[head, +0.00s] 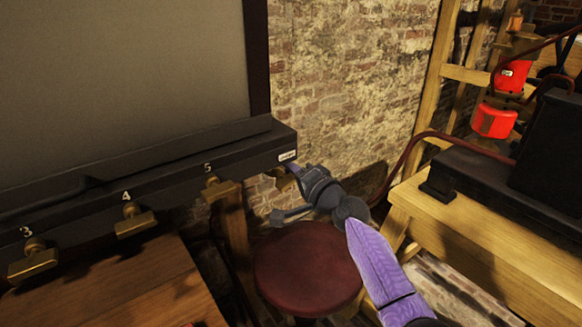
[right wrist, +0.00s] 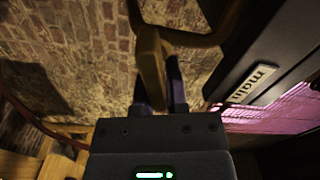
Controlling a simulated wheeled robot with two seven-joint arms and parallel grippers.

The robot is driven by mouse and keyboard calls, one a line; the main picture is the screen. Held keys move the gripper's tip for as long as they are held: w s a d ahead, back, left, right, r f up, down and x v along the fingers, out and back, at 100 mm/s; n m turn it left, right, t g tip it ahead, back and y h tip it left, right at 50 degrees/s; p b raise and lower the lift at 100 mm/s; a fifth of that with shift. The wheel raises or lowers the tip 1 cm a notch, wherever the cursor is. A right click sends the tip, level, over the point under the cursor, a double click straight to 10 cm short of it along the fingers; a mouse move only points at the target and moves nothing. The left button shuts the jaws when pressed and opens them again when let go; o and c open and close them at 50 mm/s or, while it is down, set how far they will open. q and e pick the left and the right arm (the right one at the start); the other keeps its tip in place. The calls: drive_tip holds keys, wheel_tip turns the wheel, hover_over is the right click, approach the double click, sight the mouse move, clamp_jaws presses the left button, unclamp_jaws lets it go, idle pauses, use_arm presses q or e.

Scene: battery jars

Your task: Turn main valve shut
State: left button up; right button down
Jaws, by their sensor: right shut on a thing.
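The main valve has a brass handle (head: 284,183) at the right end of the dark rail, below a small white label (head: 287,156). In the right wrist view the brass handle (right wrist: 149,60) stands between my fingers, and the label (right wrist: 250,84) reads "main". My right gripper (head: 291,170), on the purple arm, is shut on this handle; it also shows in the right wrist view (right wrist: 160,88). In the head view the gripper hides part of the handle. My left gripper is not in view.
Brass valves numbered 3 (head: 33,262), 4 (head: 134,221) and 5 (head: 218,188) line the dark rail (head: 150,165). A round red stool (head: 306,270) stands below my right gripper. A wooden bench (head: 490,235) with dark equipment is at right, a wooden table (head: 130,290) at lower left.

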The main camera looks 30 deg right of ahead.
drive_tip(key=shift+f+m, duration=0.2)
drive_tip(key=shift+m, duration=0.7)
drive_tip(key=shift+f+m, duration=0.2)
drive_tip(key=shift+m, duration=0.7)
drive_tip(key=c, duration=0.7)
unclamp_jaws()
drive_tip(key=shift+d, duration=0.1)
drive_tip(key=shift+o, duration=0.2)
drive_tip(key=shift+s+p, duration=0.25)
drive_tip(key=shift+p, duration=0.05)
drive_tip(key=s+d+p, duration=0.1)
drive_tip(key=s, duration=0.8)
drive_tip(key=shift+s+d+p, duration=0.15)
drive_tip(key=shift+p, duration=0.15)
